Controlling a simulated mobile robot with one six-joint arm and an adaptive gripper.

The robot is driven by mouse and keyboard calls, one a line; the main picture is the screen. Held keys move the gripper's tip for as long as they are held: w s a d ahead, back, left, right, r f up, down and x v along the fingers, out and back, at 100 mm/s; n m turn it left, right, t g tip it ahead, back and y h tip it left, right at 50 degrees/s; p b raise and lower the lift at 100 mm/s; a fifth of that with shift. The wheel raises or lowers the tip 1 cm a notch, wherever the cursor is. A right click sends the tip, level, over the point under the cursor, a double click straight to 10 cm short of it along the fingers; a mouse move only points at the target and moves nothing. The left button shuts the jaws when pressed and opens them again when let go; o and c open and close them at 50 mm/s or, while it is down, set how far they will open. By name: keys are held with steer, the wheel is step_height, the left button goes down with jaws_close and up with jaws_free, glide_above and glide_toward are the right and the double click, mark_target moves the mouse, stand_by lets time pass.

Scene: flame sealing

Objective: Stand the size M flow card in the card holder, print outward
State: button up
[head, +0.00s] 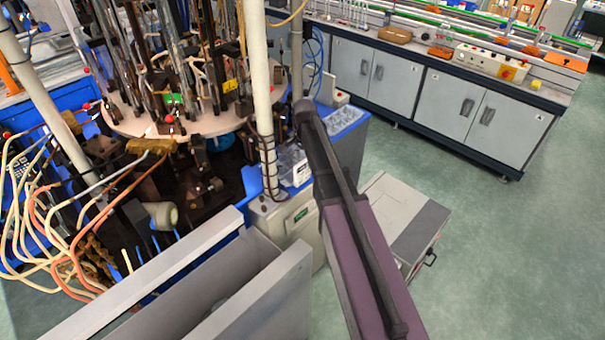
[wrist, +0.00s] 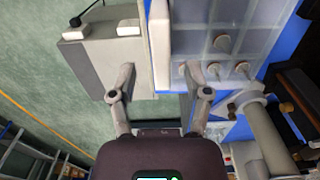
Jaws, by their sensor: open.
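My gripper (wrist: 157,72) shows in the wrist view with its two fingers spread apart and nothing between them. The fingertips are over the edge between a grey box and a blue-edged unit. In the head view my arm covers the middle and the gripper is not visible. I cannot make out the size M flow card in either view. I cannot identify the card holder with certainty; a small clear box with a white front (head: 297,168) stands beside the machine in the head view.
A rotary glass machine (head: 175,120) with hoses fills the left. A blue cabinet (head: 346,148) and a grey-topped box (head: 420,228) stand near my arm. Grey cupboards (head: 440,100) line the back; green floor (head: 510,250) is free at right.

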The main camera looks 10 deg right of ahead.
mark_target(304, 169)
steer(key=shift+f+b, duration=2.35)
steer(key=shift+f, duration=0.2)
jaws_close()
